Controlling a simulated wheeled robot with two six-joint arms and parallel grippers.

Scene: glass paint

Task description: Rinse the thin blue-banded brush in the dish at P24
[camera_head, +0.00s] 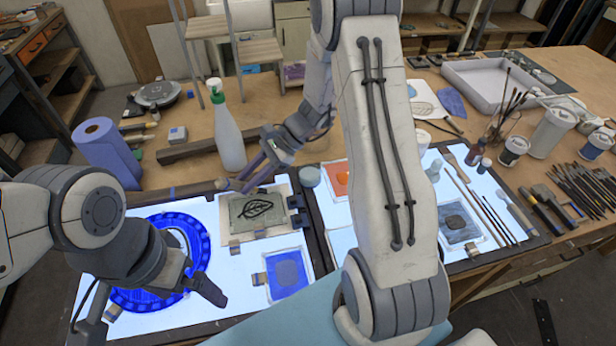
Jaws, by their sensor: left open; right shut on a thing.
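My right gripper (254,170) reaches in from behind my large arm link and is shut on a thin stick-like thing, probably a brush, just above the light panel's back edge. Its tip (222,185) points left, near the green glass piece with a leaf drawing (258,211). A blue band on it cannot be made out. My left gripper (198,284) is open and empty, low over the front of the blue ring-shaped glass piece (205,243), which my arm partly covers. No P24 label is readable. A small pale round pot (310,176) stands right of the green piece; I cannot tell if it is the dish.
A white spray bottle (227,140) and a blue paper roll (107,150) stand behind the panel. A blue tile (288,275) lies on the panel. Brushes in a jar (503,122), tins and loose tools crowd the right. My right arm hides the middle.

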